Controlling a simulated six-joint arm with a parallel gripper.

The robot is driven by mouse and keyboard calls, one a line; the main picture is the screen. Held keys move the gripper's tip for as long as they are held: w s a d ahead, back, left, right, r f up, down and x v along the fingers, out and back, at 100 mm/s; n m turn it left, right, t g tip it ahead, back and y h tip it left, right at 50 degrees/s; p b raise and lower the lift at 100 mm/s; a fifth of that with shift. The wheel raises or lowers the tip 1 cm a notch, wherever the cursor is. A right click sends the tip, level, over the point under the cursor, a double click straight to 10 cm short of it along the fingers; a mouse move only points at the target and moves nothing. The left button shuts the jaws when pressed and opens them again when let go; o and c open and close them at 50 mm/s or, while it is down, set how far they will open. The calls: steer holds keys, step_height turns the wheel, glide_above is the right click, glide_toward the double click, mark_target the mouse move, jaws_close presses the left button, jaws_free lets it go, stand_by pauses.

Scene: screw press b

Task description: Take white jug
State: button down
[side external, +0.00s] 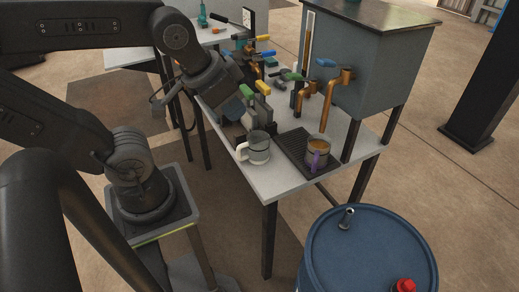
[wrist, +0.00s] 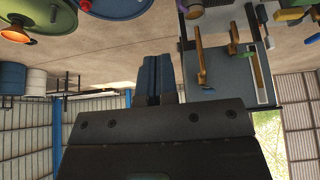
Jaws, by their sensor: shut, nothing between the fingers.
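The white jug (side external: 258,150) stands upright near the front left corner of the table in the side external view. Its white handle faces left, and its body looks pale grey. My gripper (side external: 246,93) is above and behind the jug in that picture, apart from it. In the wrist view my gripper (wrist: 158,76) has its blue fingers together with nothing between them. I cannot make out the white jug in the wrist view.
A mug with a purple handle (side external: 317,153) stands on the dark drip tray (side external: 293,145) under copper taps (side external: 336,90). A grey tank (side external: 375,70) stands behind. Several coloured-handled tools crowd the table beyond my gripper. A blue barrel (side external: 350,265) stands in front.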

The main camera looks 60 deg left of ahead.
stand_by(0.4)
steer(key=c, duration=0.9)
jaws_free()
steer(key=shift+c, duration=0.2)
steer(key=m+t+y, duration=0.2)
steer(key=m+y, duration=0.9)
steer(key=m, duration=1.4)
glide_toward(239, 157)
steer(key=x, duration=0.9)
steer(key=shift+a, duration=0.1)
